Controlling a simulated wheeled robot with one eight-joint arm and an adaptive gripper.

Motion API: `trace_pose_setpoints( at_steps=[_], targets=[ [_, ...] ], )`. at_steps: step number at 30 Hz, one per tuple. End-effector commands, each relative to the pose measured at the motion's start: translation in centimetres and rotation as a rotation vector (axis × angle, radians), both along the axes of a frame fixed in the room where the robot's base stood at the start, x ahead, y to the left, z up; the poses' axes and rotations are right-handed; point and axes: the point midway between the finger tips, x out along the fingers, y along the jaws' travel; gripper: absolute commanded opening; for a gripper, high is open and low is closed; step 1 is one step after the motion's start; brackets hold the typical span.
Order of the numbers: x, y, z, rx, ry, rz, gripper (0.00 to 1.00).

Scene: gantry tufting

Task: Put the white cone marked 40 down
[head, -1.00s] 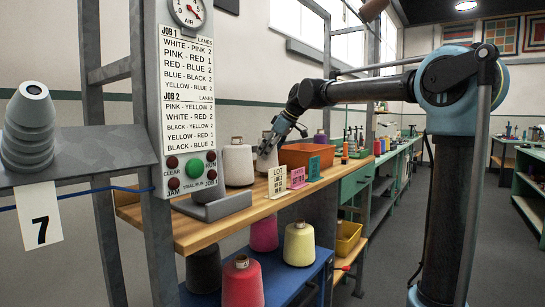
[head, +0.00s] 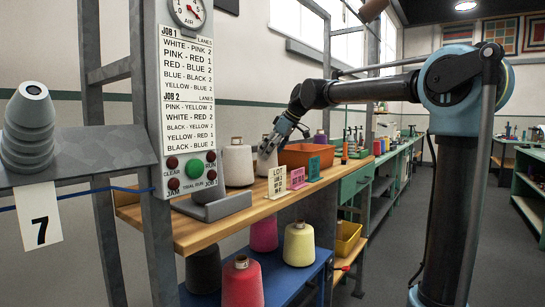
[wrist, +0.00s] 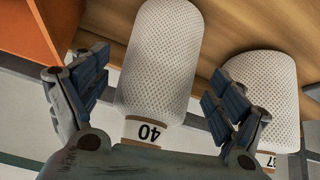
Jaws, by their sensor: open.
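The white cone marked 40 (wrist: 157,62) stands on the wooden shelf (wrist: 208,42) between the open fingers of my gripper (wrist: 155,80). Its label shows upside down in the wrist view, near the narrow end by my palm. There are gaps between the cone and the fingers on both sides. In the head view my gripper (head: 270,144) is at the top of this cone (head: 265,164), which it partly hides. A second white cone, marked 37 (wrist: 263,85), stands close beside the right finger; it also shows in the head view (head: 237,165).
An orange bin (head: 306,157) stands just right of the cone. Lot cards, one cream (head: 278,181), one pink (head: 297,177) and one green (head: 313,168), stand along the shelf front. A sign panel (head: 187,100) is at the left. Coloured cones stand on a blue shelf (head: 290,277) below.

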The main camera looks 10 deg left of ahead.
Motion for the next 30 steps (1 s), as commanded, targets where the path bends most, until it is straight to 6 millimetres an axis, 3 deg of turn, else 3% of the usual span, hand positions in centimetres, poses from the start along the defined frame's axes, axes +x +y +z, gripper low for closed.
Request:
trace_pose_setpoints(
  at_steps=[15, 23, 30],
  targets=[
    [-1.6, -4.9, 7.4, 0.000, 0.000, 0.000, 0.89],
    [-1.9, -5.7, 8.6, 0.000, 0.001, 0.001, 0.89],
    [-2.1, -6.7, 8.0, -0.006, 0.008, -0.020, 0.89]
  ],
)
